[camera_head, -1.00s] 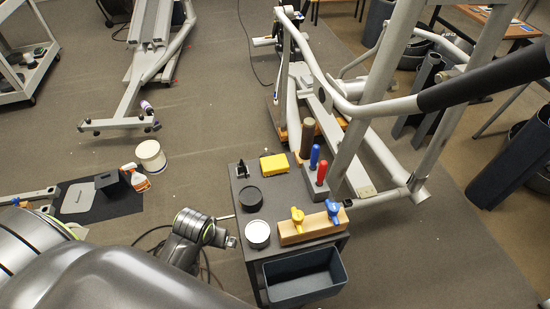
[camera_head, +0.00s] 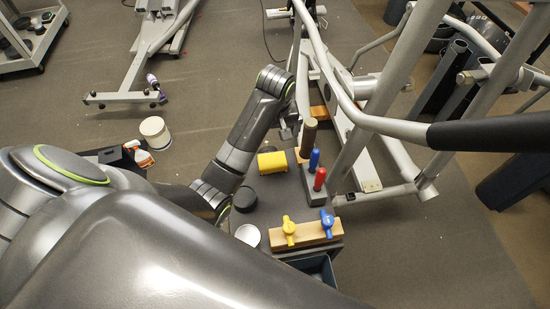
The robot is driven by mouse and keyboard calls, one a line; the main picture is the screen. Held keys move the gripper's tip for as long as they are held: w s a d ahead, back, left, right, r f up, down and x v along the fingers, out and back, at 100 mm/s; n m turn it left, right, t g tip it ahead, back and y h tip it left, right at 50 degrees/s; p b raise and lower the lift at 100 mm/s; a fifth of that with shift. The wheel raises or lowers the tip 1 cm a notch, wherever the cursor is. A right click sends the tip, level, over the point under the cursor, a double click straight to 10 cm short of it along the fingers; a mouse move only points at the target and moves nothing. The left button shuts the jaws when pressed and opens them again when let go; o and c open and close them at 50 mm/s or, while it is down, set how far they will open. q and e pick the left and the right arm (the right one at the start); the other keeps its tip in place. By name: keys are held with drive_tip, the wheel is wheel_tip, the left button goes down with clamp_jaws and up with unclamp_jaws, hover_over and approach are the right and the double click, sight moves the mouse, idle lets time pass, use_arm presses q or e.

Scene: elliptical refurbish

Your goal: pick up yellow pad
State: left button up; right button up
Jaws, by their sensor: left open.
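The yellow pad (camera_head: 272,162) lies on the far part of the small dark table (camera_head: 278,196) in the head view, with its upper face in plain sight. My left arm reaches across from the lower left. My left gripper (camera_head: 290,134) is near the far right end of the pad, small and partly hidden by its own wrist. It is open, and nothing shows between its fingers. I cannot tell its exact height above the pad. My right gripper is not in view.
A wooden block (camera_head: 304,233) with knobs lies nearer. The elliptical's frame (camera_head: 385,85) rises on the right.

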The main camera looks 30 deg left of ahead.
use_arm(q)
drive_tip(key=f+b, duration=0.1)
drive_tip(key=f, duration=0.1)
drive_tip(key=p, duration=0.2)
hover_over(272, 161)
drive_tip(key=f, duration=0.8)
drive_tip(key=shift+s+d+f, duration=0.15)
drive_tip(key=shift+s+d, duration=0.05)
drive_tip(key=shift+d, duration=0.1)
drive_tip(key=shift+w+a+f+p, duration=0.15)
drive_tip(key=shift+f+p, duration=0.1)
drive_tip(key=shift+f, duration=1.15)
drive_tip(key=shift+w+a+f+p, duration=0.1)
drive_tip(key=shift+f+p, duration=0.1)
drive_tip(key=shift+f, duration=1.5)
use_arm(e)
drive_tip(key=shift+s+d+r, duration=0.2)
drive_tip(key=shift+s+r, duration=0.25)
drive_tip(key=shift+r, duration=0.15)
use_arm(q)
drive_tip(key=shift+c, duration=0.4)
drive_tip(key=c, duration=0.8)
